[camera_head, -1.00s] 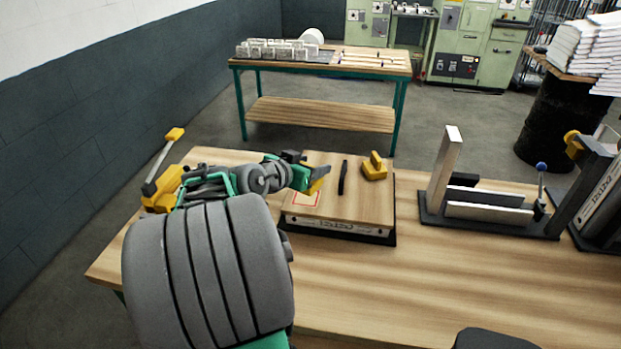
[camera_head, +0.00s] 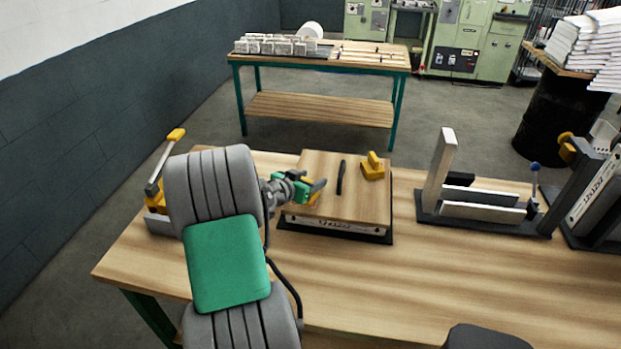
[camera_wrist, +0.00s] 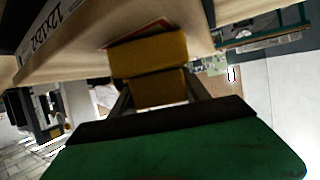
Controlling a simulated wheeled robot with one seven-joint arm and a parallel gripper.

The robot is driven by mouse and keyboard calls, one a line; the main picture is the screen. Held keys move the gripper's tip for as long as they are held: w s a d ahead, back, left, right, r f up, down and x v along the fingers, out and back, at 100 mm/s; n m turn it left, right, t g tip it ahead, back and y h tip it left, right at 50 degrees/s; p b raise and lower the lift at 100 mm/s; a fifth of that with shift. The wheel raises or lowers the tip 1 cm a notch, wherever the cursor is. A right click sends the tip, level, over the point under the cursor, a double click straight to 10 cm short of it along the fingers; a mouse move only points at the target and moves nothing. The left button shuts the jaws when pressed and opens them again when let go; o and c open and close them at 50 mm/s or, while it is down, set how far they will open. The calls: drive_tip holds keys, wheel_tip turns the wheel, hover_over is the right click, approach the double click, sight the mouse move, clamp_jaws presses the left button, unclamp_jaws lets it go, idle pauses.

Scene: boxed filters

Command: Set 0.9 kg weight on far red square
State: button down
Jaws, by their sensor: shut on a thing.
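My gripper (camera_head: 314,189) is over the near left part of a box's wooden top (camera_head: 335,208). In the wrist view my gripper (camera_wrist: 160,92) is shut on a yellow weight (camera_wrist: 148,55), holding its narrower part. A red outlined mark (camera_wrist: 150,27) shows right beside the weight's wide base; I cannot tell whether the base touches the top. In the head view my gripper mostly hides this mark. Another yellow weight (camera_head: 373,168) stands at the far right of the box top. A red square there is not visible. I cannot read any mass on the weights.
A dark thin bar (camera_head: 341,177) stands on the box top between my gripper and the far weight. A metal fixture (camera_head: 480,209) stands right of the box. A yellow-handled clamp (camera_head: 163,165) is at the left.

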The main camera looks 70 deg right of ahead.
drive_tip(key=c, duration=0.5)
unclamp_jaws()
drive_tip(key=shift+f, duration=0.1)
